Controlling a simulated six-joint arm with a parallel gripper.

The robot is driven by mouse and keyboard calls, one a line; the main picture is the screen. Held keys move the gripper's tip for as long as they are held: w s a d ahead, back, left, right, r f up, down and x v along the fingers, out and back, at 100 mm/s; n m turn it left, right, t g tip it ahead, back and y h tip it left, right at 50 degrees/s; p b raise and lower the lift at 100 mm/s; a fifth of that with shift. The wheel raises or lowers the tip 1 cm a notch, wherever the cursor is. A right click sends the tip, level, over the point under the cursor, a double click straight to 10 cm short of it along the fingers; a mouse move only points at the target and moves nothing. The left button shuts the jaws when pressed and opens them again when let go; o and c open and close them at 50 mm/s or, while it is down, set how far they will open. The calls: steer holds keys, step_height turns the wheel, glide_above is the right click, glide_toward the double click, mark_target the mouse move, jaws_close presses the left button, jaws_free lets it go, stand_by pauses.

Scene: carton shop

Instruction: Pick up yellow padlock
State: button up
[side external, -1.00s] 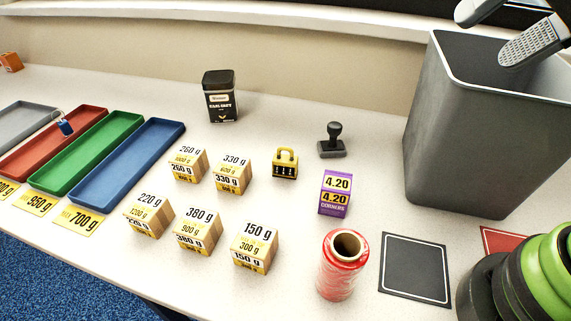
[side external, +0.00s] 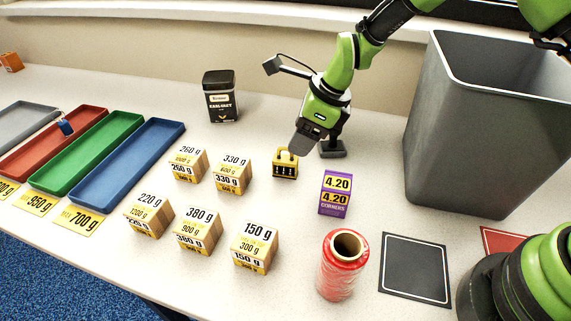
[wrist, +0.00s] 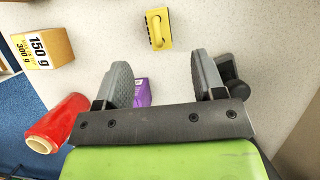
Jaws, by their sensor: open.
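The yellow padlock (side external: 285,165) stands upright on the white table, with a black combination band on its front. In the wrist view the padlock (wrist: 158,29) lies beyond the fingertips, roughly in line with the gap between them. My gripper (side external: 301,148) is above the table, just up and right of the padlock in the side view, and does not hold it. In the wrist view my gripper (wrist: 160,75) has its two grey fingers wide apart and nothing between them is gripped.
A black stamp (side external: 332,149) stands close behind my gripper. A purple box (side external: 335,194), a red film roll (side external: 342,266) and several weight-marked boxes (side external: 232,176) surround the padlock. A tall grey bin (side external: 455,140) is at the right, a black tin (side external: 220,98) at the back.

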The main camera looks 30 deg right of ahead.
mark_target(288, 160)
steer(key=x, duration=0.8)
steer(key=shift+s+f, duration=0.2)
steer(key=shift+f, duration=0.2)
jaws_close()
